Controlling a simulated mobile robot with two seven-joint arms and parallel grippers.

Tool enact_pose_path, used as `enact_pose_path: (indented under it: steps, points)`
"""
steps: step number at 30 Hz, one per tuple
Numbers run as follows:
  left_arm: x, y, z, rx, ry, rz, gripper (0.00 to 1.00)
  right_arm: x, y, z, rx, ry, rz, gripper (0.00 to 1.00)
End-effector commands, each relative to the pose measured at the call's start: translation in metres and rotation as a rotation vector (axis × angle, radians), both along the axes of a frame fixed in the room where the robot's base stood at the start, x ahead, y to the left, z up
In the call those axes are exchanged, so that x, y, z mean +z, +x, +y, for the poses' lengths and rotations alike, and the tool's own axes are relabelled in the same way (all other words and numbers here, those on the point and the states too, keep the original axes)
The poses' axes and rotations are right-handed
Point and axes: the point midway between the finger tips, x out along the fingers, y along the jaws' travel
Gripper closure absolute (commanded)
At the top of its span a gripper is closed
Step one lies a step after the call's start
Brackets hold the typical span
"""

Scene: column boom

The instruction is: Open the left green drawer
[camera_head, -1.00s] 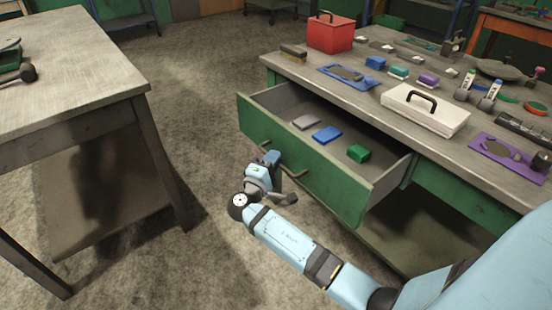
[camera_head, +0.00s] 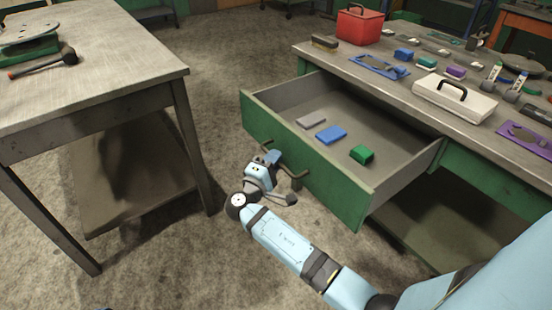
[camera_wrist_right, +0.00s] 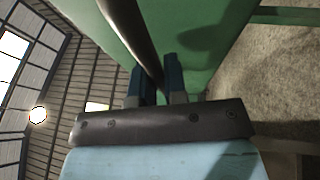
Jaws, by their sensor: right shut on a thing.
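The left green drawer (camera_head: 322,176) of the right-hand workbench stands pulled well out in the head view. Its inside shows a grey block (camera_head: 311,122), a blue block (camera_head: 331,134) and a green block (camera_head: 362,154). My right gripper (camera_head: 272,160) is at the drawer's front face. In the right wrist view its two dark fingers (camera_wrist_right: 159,82) are shut on the drawer handle (camera_wrist_right: 130,30), a dark bar in front of the green face. In the head view the handle is partly hidden by the gripper. My left gripper is not in view.
The workbench top (camera_head: 400,98) carries a red box (camera_head: 358,27), a white case (camera_head: 454,98) and several small tools. Another table (camera_head: 90,70) with a hammer (camera_head: 45,63) stands at the left. Bare floor lies between the table and the drawer.

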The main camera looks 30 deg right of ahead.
Motion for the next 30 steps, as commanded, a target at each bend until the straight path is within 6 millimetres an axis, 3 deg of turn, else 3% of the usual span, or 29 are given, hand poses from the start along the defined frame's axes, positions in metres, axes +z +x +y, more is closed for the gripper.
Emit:
enact_pose_path:
  steps: [12, 13, 15, 30]
  points:
    - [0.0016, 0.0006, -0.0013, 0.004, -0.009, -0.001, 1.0, 0.0014, 0.001, 0.0015, 0.003, -0.001, -0.002, 1.0]
    - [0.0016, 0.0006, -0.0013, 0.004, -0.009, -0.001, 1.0, 0.0015, 0.001, 0.0015, 0.004, 0.0, -0.002, 0.8]
    - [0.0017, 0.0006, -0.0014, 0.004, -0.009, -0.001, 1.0, 0.0013, 0.0008, 0.0013, 0.003, 0.0, -0.002, 0.64]
    - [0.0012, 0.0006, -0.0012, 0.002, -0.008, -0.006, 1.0, -0.001, 0.0016, -0.002, 0.001, 0.0, -0.001, 0.63]
